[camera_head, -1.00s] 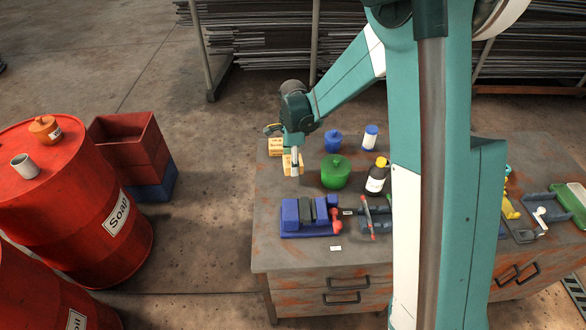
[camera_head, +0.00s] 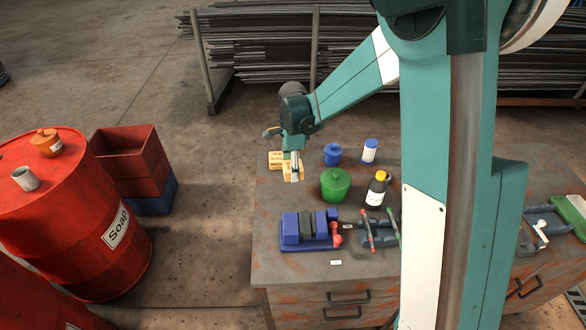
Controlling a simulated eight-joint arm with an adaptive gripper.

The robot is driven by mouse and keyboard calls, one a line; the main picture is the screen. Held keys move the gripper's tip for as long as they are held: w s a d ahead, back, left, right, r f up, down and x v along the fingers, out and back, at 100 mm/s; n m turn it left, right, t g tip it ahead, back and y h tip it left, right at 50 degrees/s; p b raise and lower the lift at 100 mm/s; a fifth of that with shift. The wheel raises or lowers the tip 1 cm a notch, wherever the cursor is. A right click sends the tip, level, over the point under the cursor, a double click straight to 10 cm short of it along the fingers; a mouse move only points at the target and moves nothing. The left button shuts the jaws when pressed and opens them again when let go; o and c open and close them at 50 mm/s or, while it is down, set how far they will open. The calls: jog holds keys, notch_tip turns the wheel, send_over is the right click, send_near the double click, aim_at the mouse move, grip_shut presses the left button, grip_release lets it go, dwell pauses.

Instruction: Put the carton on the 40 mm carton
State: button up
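Two small yellow-tan cartons show at the far left of the workbench. One carton (camera_head: 288,173) is at my gripper (camera_head: 294,176), which points down with a finger in front of it. The gripper looks shut on this carton and seems to hold it just above the bench. The other carton (camera_head: 275,159) stands on the bench just behind and to the left, close to the held one. Any gap between the two is too small to judge. The cartons' sizes cannot be read, and the far finger is hidden.
A blue vise (camera_head: 309,230) lies nearer the front. My arm hides the bench's middle right.

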jog(key=shift+w, duration=0.15)
notch_tip(320, 180, up, 5)
jog(key=m+p, duration=0.1)
jog(key=p, duration=0.3)
send_over(277, 156)
jog(key=shift+f, duration=0.1)
jog(key=shift+f, duration=3.15)
jog(key=shift+f, duration=0.1)
jog(key=shift+f, duration=1.75)
jog(key=shift+f, duration=0.15)
